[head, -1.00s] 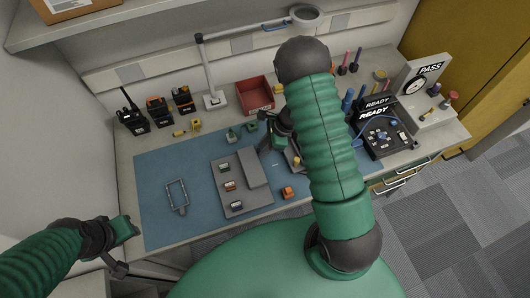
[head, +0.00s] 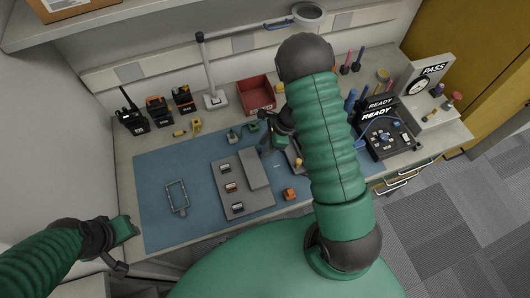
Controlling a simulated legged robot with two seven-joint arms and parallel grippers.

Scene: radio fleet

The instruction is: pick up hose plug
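A blue hose (head: 379,121) lies along the black test unit (head: 388,140) at the right of the bench. I cannot single out its plug at this size, and my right arm hides part of the area to its left. My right gripper (head: 270,141) points down over the bench near the back right edge of the blue mat, left of the hose and apart from it. Its fingers are small and dark, and I cannot tell whether they hold anything. My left gripper (head: 124,250) is off the bench's front left corner, with its fingers apart and nothing between them.
A grey fixture (head: 229,172) with several small parts stands on the blue mat (head: 155,160). A red bin (head: 256,96), a lamp post (head: 209,72) and several radios (head: 157,110) stand behind. The mat's left part holds a wire frame (head: 177,196).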

